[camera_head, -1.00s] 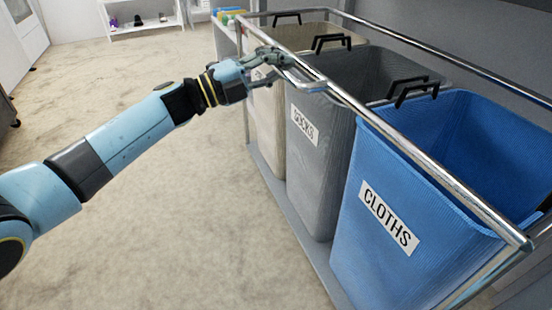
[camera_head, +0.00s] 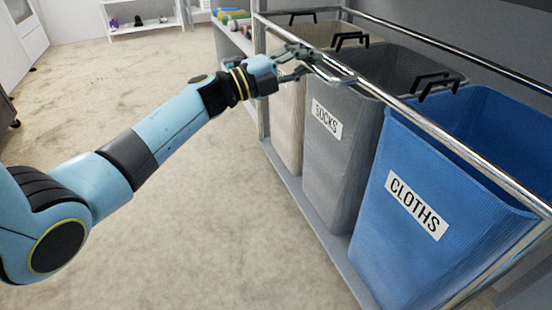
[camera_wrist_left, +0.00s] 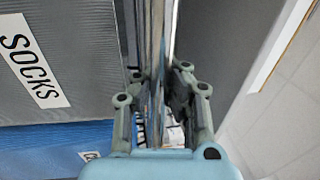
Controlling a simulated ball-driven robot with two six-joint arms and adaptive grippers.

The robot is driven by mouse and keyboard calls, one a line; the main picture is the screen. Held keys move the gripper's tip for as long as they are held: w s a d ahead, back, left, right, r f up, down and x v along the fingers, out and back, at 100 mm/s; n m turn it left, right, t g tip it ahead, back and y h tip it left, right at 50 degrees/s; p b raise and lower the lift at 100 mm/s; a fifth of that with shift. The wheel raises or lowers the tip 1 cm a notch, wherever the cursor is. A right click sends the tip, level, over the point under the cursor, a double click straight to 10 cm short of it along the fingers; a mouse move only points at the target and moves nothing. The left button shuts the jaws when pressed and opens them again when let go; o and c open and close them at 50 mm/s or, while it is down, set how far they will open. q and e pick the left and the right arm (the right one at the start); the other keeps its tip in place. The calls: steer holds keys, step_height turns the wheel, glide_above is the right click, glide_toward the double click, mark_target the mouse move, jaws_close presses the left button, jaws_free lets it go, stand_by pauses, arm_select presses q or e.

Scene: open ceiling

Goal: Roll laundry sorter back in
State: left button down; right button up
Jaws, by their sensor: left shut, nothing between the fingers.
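The laundry sorter is a metal frame (camera_head: 412,100) holding three bins: a beige bin (camera_head: 289,128) at the far end, a grey bin (camera_head: 345,180) labelled SOCKS and a blue bin (camera_head: 390,250) labelled CLOTHS. My left gripper (camera_head: 318,64) is shut at the top rail of the sorter, near the beige and grey bins. A bright metal loop lies by its fingertips. In the left wrist view, the gripper's fingers (camera_wrist_left: 160,85) lie along both sides of the metal bars, and the SOCKS label (camera_wrist_left: 32,60) is to the left. Their contact is unclear. My right gripper is not in view.
A shelf (camera_head: 233,38) with colourful items stands beyond the sorter's far end. A white shelf (camera_head: 143,28) is at the back wall. The beige carpet (camera_head: 235,215) left of the sorter is clear apart from my left arm.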

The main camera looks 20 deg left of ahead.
arm_select(q)
steer(key=shift+d+f, duration=0.1)
steer(key=shift+f, duration=0.35)
steer(key=shift+f+b+x, duration=0.15)
steer(key=shift+x, duration=0.7)
steer(key=shift+f+b+x, duration=0.1)
steer(key=shift+f+x, duration=0.1)
steer(key=shift+x, duration=0.7)
steer(key=shift+f+b+x, duration=0.15)
steer(key=shift+x, duration=0.7)
steer(key=shift+d, duration=0.1)
steer(key=c, duration=1.5)
jaws_free()
steer(key=shift+w, duration=0.2)
steer(key=shift+o, duration=0.5)
steer(key=shift+r, duration=0.15)
glide_toward(331, 58)
steer(key=shift+w+a+f, duration=0.75)
steer(key=shift+w+a, duration=0.1)
steer(key=shift+f, duration=0.1)
